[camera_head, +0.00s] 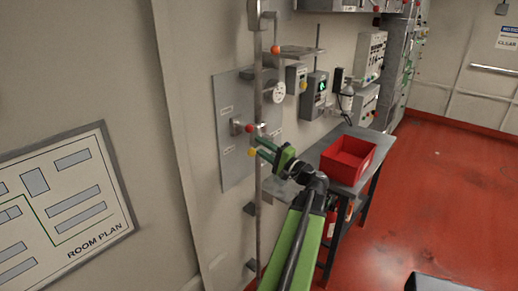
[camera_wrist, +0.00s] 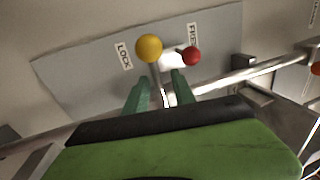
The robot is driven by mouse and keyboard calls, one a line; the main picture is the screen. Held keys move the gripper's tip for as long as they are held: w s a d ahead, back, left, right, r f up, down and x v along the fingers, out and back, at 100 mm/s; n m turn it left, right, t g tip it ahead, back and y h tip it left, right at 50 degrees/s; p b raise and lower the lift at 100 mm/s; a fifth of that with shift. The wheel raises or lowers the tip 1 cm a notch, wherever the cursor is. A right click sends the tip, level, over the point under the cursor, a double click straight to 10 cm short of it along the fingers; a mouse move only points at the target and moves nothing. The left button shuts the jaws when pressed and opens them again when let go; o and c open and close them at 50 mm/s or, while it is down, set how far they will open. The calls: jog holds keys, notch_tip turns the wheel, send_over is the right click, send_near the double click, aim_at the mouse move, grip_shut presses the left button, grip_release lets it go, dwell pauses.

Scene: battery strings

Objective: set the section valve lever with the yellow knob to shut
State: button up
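The yellow knob (camera_wrist: 149,47) is a ball on the end of a thin metal lever, in the upper middle of the wrist view. In the head view the yellow knob (camera_head: 253,152) shows at my fingertips. My gripper (camera_wrist: 160,77) has its two green fingers apart, and the lever's shaft appears between them; contact cannot be told. The knob lies just beyond the fingertips. In the head view my gripper (camera_head: 262,147) reaches toward the wall panel (camera_head: 233,172). The lever's pivot is partly hidden.
A red knob (camera_wrist: 191,56) sits close right of the yellow one. The panel carries a LOCK label (camera_wrist: 124,56) and a second, partly hidden label. A vertical pipe (camera_head: 258,205) runs beside my gripper. A red bin (camera_head: 368,159) stands on a bench to the right.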

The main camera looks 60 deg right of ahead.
jog(key=b+v, duration=0.3)
jog(key=v, duration=1.4)
jog(key=shift+s, duration=0.2)
